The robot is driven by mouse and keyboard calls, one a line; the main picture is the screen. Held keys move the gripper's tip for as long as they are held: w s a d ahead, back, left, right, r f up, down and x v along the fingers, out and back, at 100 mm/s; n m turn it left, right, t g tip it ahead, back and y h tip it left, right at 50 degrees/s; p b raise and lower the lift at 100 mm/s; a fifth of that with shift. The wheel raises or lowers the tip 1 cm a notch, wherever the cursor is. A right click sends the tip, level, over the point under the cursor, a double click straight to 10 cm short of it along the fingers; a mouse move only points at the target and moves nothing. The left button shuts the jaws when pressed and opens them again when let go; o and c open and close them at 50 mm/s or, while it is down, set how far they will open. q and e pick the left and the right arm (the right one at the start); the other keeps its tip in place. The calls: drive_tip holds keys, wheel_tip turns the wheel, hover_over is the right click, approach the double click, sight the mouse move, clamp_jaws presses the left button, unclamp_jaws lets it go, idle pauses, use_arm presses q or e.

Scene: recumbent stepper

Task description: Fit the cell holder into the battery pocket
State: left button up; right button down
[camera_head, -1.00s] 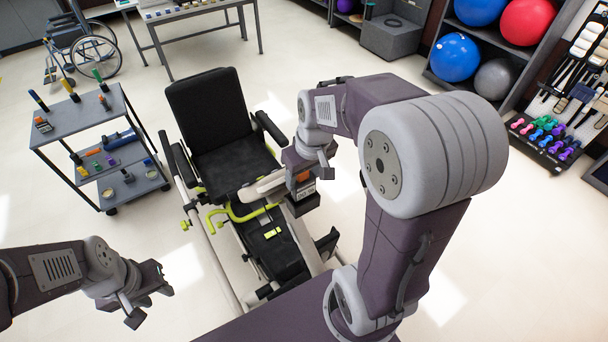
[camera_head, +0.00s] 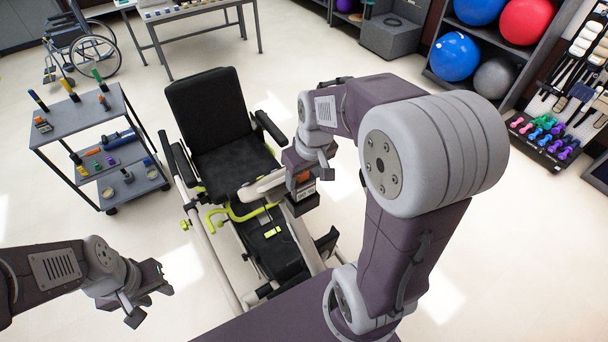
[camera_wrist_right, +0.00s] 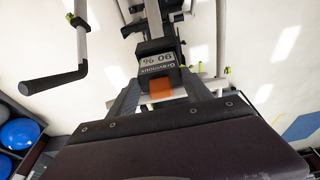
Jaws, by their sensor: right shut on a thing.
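The cell holder appears as a small orange block (camera_head: 302,177) at my right gripper (camera_head: 306,172). In the right wrist view the orange block (camera_wrist_right: 160,89) sits between the two fingers of my right gripper (camera_wrist_right: 162,96), which is shut on it. It is right by the edge of the stepper's dark console (camera_head: 304,204), whose grey panel with digits (camera_wrist_right: 157,60) faces the wrist camera. The battery pocket is hidden, so I cannot tell how far in the holder is. My left gripper (camera_head: 150,292) is open and empty at the lower left.
The stepper's black seat (camera_head: 230,150) stands behind the console, and a handlebar (camera_wrist_right: 60,78) reaches in at the left of the right wrist view. A grey cart (camera_head: 85,130) with small items stands at the left. The floor around my left gripper is clear.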

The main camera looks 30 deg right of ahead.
sight(304, 189)
drive_tip(key=shift+s+b+x, duration=0.2)
drive_tip(key=shift+b+x, duration=0.5)
drive_tip(key=shift+x, duration=0.15)
drive_tip(key=shift+s+b+x, duration=0.2)
drive_tip(key=shift+b+x, duration=0.5)
drive_tip(key=shift+x, duration=0.15)
drive_tip(key=shift+s+b+x, duration=0.2)
drive_tip(key=shift+b+x, duration=0.5)
drive_tip(key=shift+x, duration=0.2)
idle(0.6)
drive_tip(key=shift+f, duration=0.1)
idle(0.5)
drive_tip(key=shift+c, duration=1.9)
unclamp_jaws()
drive_tip(key=p+v, duration=0.5)
drive_tip(key=v, duration=0.1)
